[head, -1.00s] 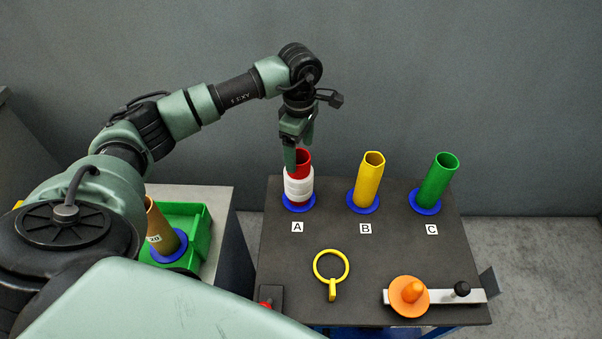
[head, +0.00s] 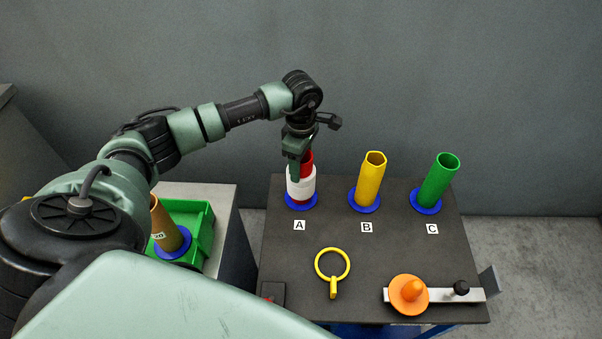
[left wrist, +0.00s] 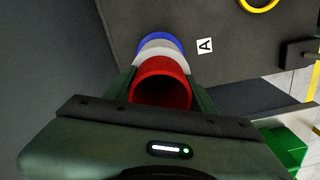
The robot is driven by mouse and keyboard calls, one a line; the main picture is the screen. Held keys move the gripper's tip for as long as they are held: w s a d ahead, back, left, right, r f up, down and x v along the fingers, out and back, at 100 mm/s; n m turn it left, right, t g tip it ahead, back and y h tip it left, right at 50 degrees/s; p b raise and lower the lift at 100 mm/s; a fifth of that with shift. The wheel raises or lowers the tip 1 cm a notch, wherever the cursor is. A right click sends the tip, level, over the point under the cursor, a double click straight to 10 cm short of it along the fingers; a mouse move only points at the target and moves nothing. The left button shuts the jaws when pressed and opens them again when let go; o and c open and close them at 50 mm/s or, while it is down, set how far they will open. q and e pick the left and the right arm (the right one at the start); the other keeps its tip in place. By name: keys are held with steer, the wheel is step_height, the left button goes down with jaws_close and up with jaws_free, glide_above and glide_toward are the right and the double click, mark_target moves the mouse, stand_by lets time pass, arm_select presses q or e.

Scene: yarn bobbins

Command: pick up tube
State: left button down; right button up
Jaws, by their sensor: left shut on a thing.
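A red tube (head: 308,160) with white yarn (head: 301,184) wound around it stands on a blue base (head: 301,201) behind label A. My left gripper (head: 300,165) is above and around the tube's top, shut on it. In the left wrist view the red tube's open end (left wrist: 162,88) lies between the two fingers, with the white yarn and blue base beyond it. A yellow tube (head: 370,180) stands at B and a green tube (head: 436,180) at C, each on a blue base. My right gripper is not in view.
The dark table (head: 390,245) carries a yellow ring (head: 332,265) with a handle and an orange disc (head: 408,296) on a metal bar. A green crate (head: 202,232) and a brown tube (head: 165,227) on a blue base are at left. The table's middle is clear.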

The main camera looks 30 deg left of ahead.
arm_select(q)
steer(key=shift+r, duration=0.1)
step_height(320, 180, up, 20)
steer(key=b, duration=0.1)
stand_by(0.5)
